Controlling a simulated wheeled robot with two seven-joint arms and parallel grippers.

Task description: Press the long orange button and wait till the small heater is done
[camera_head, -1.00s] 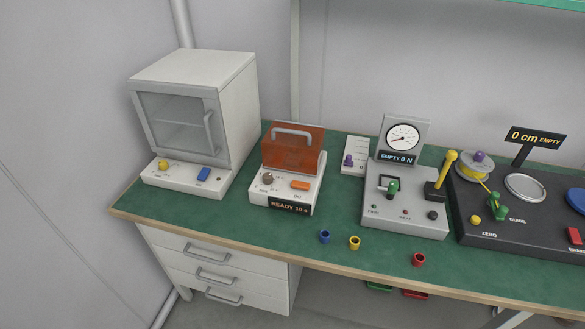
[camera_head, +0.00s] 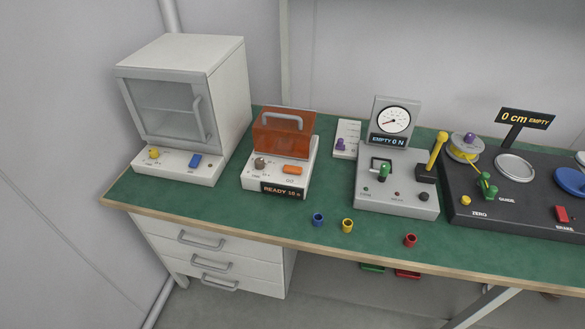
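The small heater (camera_head: 275,180) is a white box with an orange see-through cover (camera_head: 283,134) and a grey handle on top. It stands on the green bench, left of the middle. Its long orange button (camera_head: 292,170) is on the sloped front panel, right of a brown knob (camera_head: 260,163). The display (camera_head: 283,190) below reads "READY 10 s". The cover appears closed. Neither of my grippers shows in the head view.
A white oven (camera_head: 184,105) with yellow and blue controls stands left of the heater. A grey force gauge unit (camera_head: 397,190) and a black spool unit (camera_head: 520,220) stand to the right. Blue (camera_head: 318,219), yellow (camera_head: 347,226) and red (camera_head: 410,240) rings lie near the front edge.

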